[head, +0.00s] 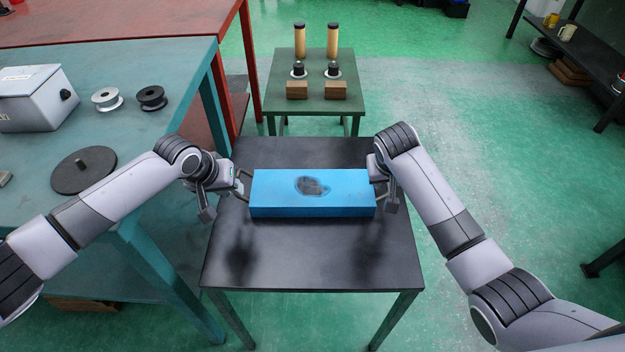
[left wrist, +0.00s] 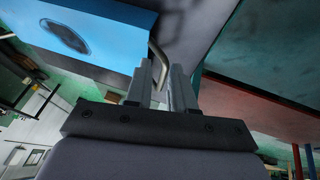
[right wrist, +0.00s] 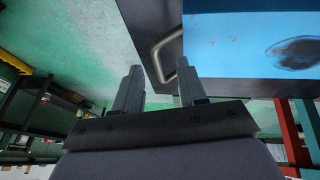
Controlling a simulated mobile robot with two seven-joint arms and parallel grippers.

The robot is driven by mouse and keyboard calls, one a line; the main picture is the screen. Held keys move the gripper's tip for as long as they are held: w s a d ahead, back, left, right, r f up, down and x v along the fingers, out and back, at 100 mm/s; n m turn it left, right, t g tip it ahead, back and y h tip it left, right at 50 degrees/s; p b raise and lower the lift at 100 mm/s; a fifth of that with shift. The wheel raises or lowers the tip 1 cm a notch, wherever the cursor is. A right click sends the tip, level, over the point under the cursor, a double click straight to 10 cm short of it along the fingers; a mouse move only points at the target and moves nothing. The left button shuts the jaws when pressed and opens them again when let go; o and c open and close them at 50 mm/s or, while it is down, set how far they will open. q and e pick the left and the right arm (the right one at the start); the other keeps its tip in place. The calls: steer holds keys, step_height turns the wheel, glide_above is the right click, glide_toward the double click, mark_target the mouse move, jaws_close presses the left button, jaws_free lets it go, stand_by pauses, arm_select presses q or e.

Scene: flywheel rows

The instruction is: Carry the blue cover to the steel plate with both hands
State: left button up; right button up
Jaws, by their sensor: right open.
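The blue cover (head: 290,205) is a long box shape with a dark smudge on top. It appears to rest on the dark table (head: 310,265), with a bent metal handle at each end. My left gripper (head: 240,187) is at the left handle; in the left wrist view its close-set fingers (left wrist: 163,88) are on either side of the handle bar (left wrist: 157,55). My right gripper (head: 380,188) is at the right handle; in the right wrist view its fingers (right wrist: 160,88) are spread around the end of the handle (right wrist: 163,50). I cannot pick out a steel plate for certain.
A teal bench (head: 145,135) on the left holds a grey box (head: 38,98), spools and a dark disc (head: 84,170). A small green table (head: 313,106) behind holds cylinders, spools and wooden blocks. The dark table's front is bare. Green floor is open on the right.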

arm_select(q)
steer(key=shift+w+a+r, duration=0.3)
steer(key=shift+w+a, duration=0.15)
steer(key=shift+w, duration=0.25)
arm_select(e)
steer(key=shift+w+d+r, duration=0.1)
steer(key=shift+w+r, duration=0.25)
steer(key=shift+w, duration=0.4)
arm_select(q)
steer(key=shift+f, duration=0.1)
arm_select(e)
steer(key=shift+f, duration=0.1)
arm_select(q)
steer(key=shift+x, duration=3.45)
arm_select(e)
steer(key=shift+x, duration=3.45)
steer(key=shift+d, duration=0.1)
arm_select(q)
steer(key=c, duration=0.4)
arm_select(e)
steer(key=c, duration=0.4)
arm_select(q)
jaws_close()
arm_select(e)
jaws_close()
